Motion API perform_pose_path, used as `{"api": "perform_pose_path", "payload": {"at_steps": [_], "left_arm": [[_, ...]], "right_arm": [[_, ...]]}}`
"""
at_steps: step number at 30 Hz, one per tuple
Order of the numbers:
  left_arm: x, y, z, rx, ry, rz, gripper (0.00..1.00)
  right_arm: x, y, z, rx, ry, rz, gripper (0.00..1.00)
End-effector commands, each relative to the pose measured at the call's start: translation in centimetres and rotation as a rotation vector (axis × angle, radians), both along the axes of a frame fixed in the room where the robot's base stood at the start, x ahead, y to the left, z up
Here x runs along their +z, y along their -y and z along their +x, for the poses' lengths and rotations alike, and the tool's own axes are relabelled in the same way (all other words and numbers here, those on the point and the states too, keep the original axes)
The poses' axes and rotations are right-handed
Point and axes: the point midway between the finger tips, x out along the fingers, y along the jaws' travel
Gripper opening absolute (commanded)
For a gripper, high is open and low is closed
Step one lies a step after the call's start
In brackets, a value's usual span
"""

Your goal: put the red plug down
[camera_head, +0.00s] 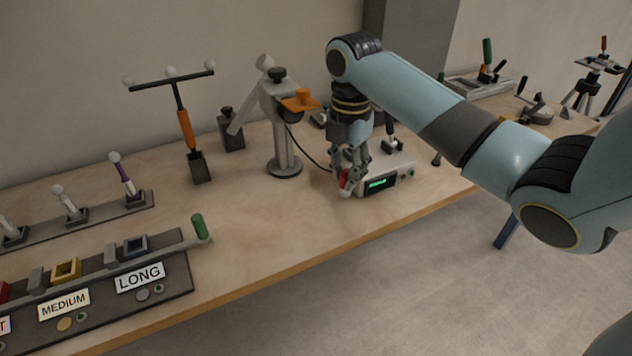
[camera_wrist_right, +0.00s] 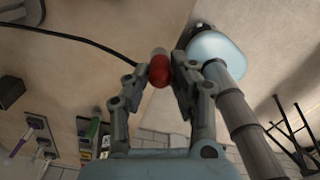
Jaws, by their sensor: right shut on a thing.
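My right gripper (camera_head: 352,178) is shut on the red plug (camera_head: 344,180), pointing down near the table's middle. In the right wrist view the plug (camera_wrist_right: 159,71) shows as a red rounded body with a pale end, between the two fingertips (camera_wrist_right: 160,73). The plug is beside the left front of the pale box with a green display (camera_head: 381,184). I cannot tell whether the plug touches the table. The fingers hide part of it. My left gripper is not in view.
A grey stand with an orange part (camera_head: 300,101) is left of the gripper, with a black cable (camera_head: 308,150) running from it. The labelled board (camera_head: 180,281) is at the front left. Bare wooden table (camera_head: 265,225) lies between them, up to the front edge.

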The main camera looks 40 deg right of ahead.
Motion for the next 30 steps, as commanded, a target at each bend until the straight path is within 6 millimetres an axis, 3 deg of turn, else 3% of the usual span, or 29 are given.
{"api": "perform_pose_path", "payload": {"at_steps": [5,12,17,24,30], "left_arm": [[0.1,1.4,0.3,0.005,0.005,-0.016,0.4],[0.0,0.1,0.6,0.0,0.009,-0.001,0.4],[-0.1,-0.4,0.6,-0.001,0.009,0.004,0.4],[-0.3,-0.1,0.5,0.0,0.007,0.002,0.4],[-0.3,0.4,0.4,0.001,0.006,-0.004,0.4]], "right_arm": [[-2.5,-3.7,3.1,0.002,0.001,0.008,0.0],[-5.3,-7.0,6.1,0.001,0.0,0.003,0.0],[-6.2,-7.6,6.6,0.002,0.0,0.001,0.0],[-9.5,-7.6,6.6,0.003,-0.001,0.001,0.0],[-9.8,-7.5,6.6,0.002,0.001,0.0,0.0]]}}
